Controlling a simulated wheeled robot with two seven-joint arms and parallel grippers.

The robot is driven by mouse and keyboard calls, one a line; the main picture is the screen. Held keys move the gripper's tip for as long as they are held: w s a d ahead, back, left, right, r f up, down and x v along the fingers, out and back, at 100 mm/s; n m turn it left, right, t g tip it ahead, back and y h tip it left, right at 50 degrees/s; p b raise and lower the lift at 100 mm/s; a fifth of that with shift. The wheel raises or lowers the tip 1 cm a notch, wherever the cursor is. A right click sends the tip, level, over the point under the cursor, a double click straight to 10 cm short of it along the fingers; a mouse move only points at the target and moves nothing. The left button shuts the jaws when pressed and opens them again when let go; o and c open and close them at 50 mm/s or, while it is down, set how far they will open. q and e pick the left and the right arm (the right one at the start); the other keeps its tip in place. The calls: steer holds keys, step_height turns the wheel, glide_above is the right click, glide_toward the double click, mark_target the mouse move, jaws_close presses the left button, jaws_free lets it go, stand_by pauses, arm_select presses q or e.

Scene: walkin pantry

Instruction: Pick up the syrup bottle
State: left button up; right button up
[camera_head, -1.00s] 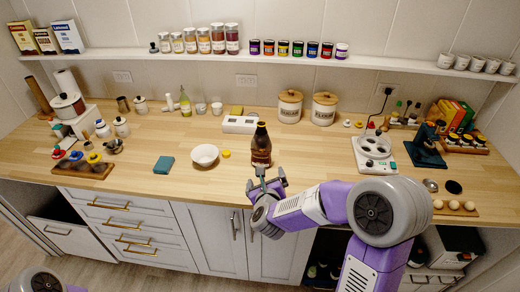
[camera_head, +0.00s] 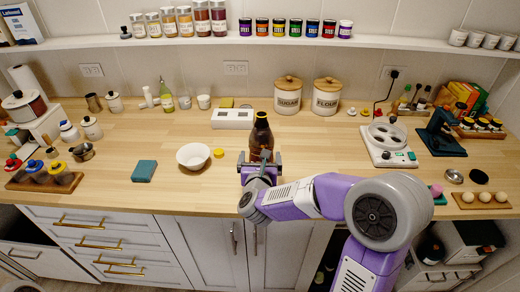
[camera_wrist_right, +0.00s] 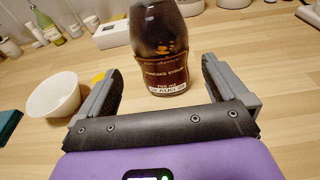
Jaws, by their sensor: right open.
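The syrup bottle (camera_head: 262,134) is dark brown with a black and yellow cap and stands upright on the wooden counter. In the right wrist view the bottle (camera_wrist_right: 159,50) shows its pancake syrup label, and its top is cut off. My right gripper (camera_head: 260,157) is right at the bottle's near side in the head view. In the right wrist view the open right gripper (camera_wrist_right: 163,85) has one finger on each side of the bottle's lower part, with gaps between. My left gripper is not in view.
A white bowl (camera_head: 193,156) and a yellow lid (camera_head: 218,153) stand left of the bottle. A white rectangular box (camera_head: 232,119) is behind it. Sugar and flour canisters (camera_head: 288,96) stand back right. The counter right of the bottle is clear up to a white appliance (camera_head: 388,145).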

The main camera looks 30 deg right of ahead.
mark_target(261, 148)
steer(key=x, duration=0.7)
steer(key=shift+d, duration=0.1)
steer(key=shift+c, duration=0.3)
steer(key=c, duration=1.4)
steer(key=shift+r, duration=0.25)
